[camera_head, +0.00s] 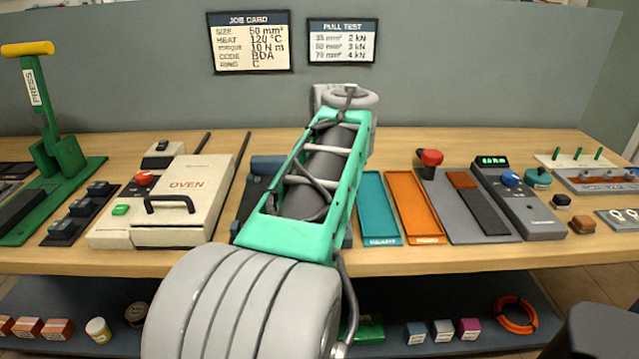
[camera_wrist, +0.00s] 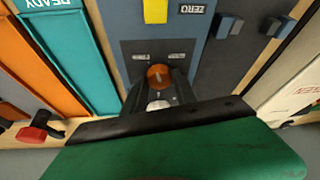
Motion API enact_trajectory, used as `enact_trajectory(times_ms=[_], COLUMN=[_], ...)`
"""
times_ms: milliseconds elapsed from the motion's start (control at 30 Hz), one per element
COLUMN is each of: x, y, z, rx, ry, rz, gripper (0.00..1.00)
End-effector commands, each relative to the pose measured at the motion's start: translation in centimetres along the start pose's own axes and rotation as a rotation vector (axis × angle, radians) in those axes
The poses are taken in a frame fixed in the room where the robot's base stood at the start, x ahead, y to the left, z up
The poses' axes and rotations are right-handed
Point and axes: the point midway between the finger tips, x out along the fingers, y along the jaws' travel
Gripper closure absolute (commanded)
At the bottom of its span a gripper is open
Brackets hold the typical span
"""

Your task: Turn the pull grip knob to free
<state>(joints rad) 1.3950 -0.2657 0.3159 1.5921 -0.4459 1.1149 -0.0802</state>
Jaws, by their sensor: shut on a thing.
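In the wrist view, a small round orange-brown knob (camera_wrist: 160,73) sits on a dark blue-grey panel (camera_wrist: 133,62). A pale mark shows on the knob's face. Two small labels stand behind it, left and right, too blurred to read. My gripper (camera_wrist: 160,84) is shut on the knob, with one dark finger on either side. A whitish round part (camera_wrist: 158,104) shows between the fingers nearer the wrist. In the head view my own arm hides the knob and fingers; only a dark blue edge of the device (camera_head: 267,165) shows.
A yellow piece (camera_wrist: 155,10) and a ZERO label (camera_wrist: 192,9) lie beyond the knob. Teal (camera_head: 379,210) and orange (camera_head: 413,205) trays stand to the right in the head view. The oven (camera_head: 185,190) stands left. A red knob (camera_wrist: 33,134) shows at the wrist view's left.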

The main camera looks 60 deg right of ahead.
Motion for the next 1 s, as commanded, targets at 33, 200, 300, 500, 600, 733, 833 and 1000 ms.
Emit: enact_trajectory(times_ms=[33, 200, 300, 500, 600, 733, 833, 1000], x=[-0.70, -0.63, -0.55, -0.34, -0.24, -0.11, -0.06, 0.01], y=[0.10, 0.15, 0.17, 0.20, 0.17, 0.17, 0.19, 0.20], z=[-0.25, -0.30, -0.29, -0.31, -0.29, -0.27, -0.27, -0.25], rx=[-0.036, -0.183, -0.264, -0.397, -0.447, -0.495, -0.516, -0.535], ry=[-0.003, -0.001, -0.001, 0.001, 0.002, 0.002, 0.003, 0.003], rz=[-0.018, -0.079, -0.112, -0.166, -0.187, -0.206, -0.214, -0.220], gripper=[1.00, 1.00, 1.00, 1.00, 1.00, 1.00, 1.00, 1.00])
